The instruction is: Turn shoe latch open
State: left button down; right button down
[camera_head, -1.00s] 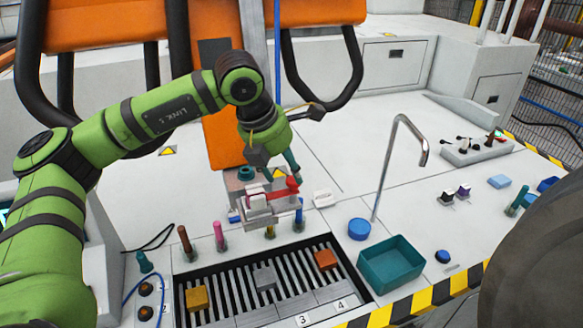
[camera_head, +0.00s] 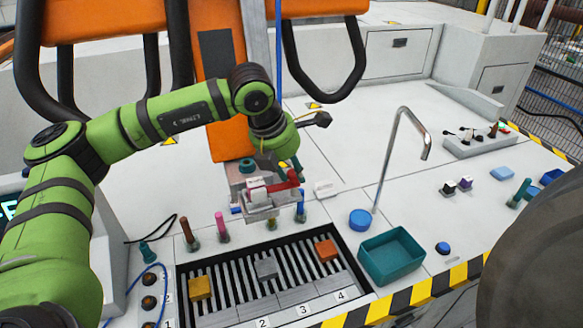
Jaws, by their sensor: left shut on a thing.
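A small grey fixture (camera_head: 262,207) stands behind the slotted tray, with a white block (camera_head: 257,189) on it. A red latch lever (camera_head: 284,187) lies across its top toward the right, with an upright red end. My left gripper (camera_head: 289,173) comes down from above and behind and is shut on the red latch lever at its right end. The fingertips are small and partly hidden by the lever, so the exact contact is hard to see. My right gripper is not in view.
A slotted tray (camera_head: 225,302) with yellow, grey and orange blocks lies in front. Coloured pegs (camera_head: 222,228) stand behind it. A teal bin (camera_head: 392,258), a blue round cap (camera_head: 360,220) and a tall bent metal pipe (camera_head: 388,165) are to the right. An orange post (camera_head: 222,95) rises behind.

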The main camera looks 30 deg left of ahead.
pick_arm(q)
jog(key=shift+w+f+m+h+b, duration=0.15)
jog(key=shift+m+h+b, duration=0.25)
jog(key=shift+m+b, duration=0.7)
jog(key=shift+a+m+g+h, duration=0.15)
jog(key=shift+m+g+h, duration=0.2)
jog(key=shift+m, duration=0.65)
jog(key=shift+m+g+h+b, duration=0.25)
jog(key=shift+m+g+b, duration=0.1)
jog(key=shift+m, duration=0.55)
jog(key=m, duration=0.2)
jog(key=shift+w+r+m+g+h, duration=0.2)
jog(key=shift+m+g+h, duration=0.1)
jog(key=shift+m+g, duration=0.1)
jog(key=m+g+p, duration=0.1)
jog(key=m, duration=0.1)
jog(key=shift+m, duration=0.4)
jog(key=m, duration=0.2)
jog(key=m+g+p, duration=0.1)
jog(key=m, duration=0.1)
jog(key=shift+w+g, duration=0.2)
jog(key=shift+g, duration=0.1)
jog(key=shift+m+g, duration=0.4)
jog(key=shift+m, duration=0.7)
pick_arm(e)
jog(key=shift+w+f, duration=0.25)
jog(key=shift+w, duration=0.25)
